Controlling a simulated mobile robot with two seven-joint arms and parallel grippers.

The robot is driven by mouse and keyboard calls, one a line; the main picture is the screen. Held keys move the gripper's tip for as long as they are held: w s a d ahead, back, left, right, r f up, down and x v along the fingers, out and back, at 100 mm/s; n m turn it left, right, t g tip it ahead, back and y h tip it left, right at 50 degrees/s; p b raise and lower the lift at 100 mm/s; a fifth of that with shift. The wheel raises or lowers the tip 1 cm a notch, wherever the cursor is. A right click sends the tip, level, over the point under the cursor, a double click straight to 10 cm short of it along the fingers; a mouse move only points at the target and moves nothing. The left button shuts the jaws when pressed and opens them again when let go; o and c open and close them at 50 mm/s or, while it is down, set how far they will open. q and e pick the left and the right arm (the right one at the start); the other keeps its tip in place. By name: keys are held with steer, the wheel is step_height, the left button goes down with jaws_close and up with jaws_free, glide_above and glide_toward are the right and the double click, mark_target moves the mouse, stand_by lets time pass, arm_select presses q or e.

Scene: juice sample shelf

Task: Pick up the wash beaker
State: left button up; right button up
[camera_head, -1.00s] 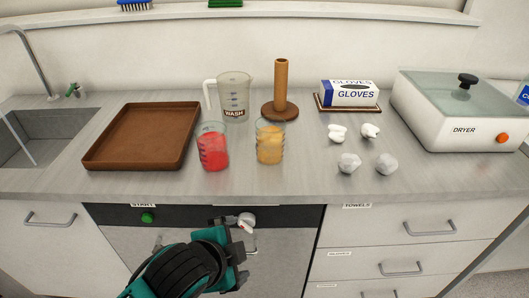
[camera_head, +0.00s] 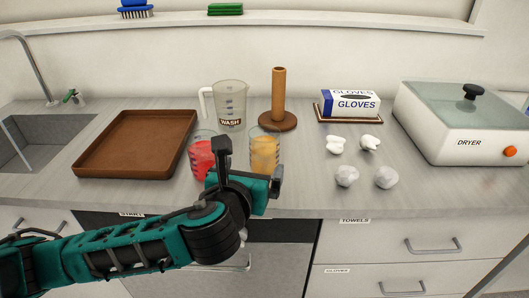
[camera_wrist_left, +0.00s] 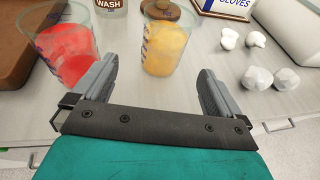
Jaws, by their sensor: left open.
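The wash beaker (camera_head: 230,104) is a clear jug with a white handle on its left and a WASH label. It stands upright towards the back of the counter, behind two juice beakers. Only its lower part (camera_wrist_left: 108,5) shows at the top of the left wrist view. My left gripper (camera_head: 248,160) is open and empty at the counter's front edge. In the left wrist view its fingers (camera_wrist_left: 155,88) spread apart below the orange beaker (camera_wrist_left: 165,48). The red beaker (camera_head: 202,155) is partly hidden behind the gripper in the head view. My right gripper is out of view.
The orange beaker also shows in the head view (camera_head: 264,150). A wooden post on a round base (camera_head: 279,95) stands right of the wash beaker. A brown tray (camera_head: 135,117) lies left. Crumpled white pieces (camera_head: 347,176), a gloves box (camera_head: 351,103) and a dryer (camera_head: 470,120) are right.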

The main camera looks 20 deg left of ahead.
mark_target(261, 159)
arm_select(q)
steer(key=x, duration=0.5)
steer(key=b+x, duration=0.1)
steer(key=x, duration=0.2)
steer(key=shift+d+f, duration=0.2)
steer(key=shift+d, duration=0.05)
steer(key=shift+s, duration=0.1)
steer(key=c, duration=1.2)
steer(key=shift+o, duration=0.2)
steer(key=shift+r, duration=0.1)
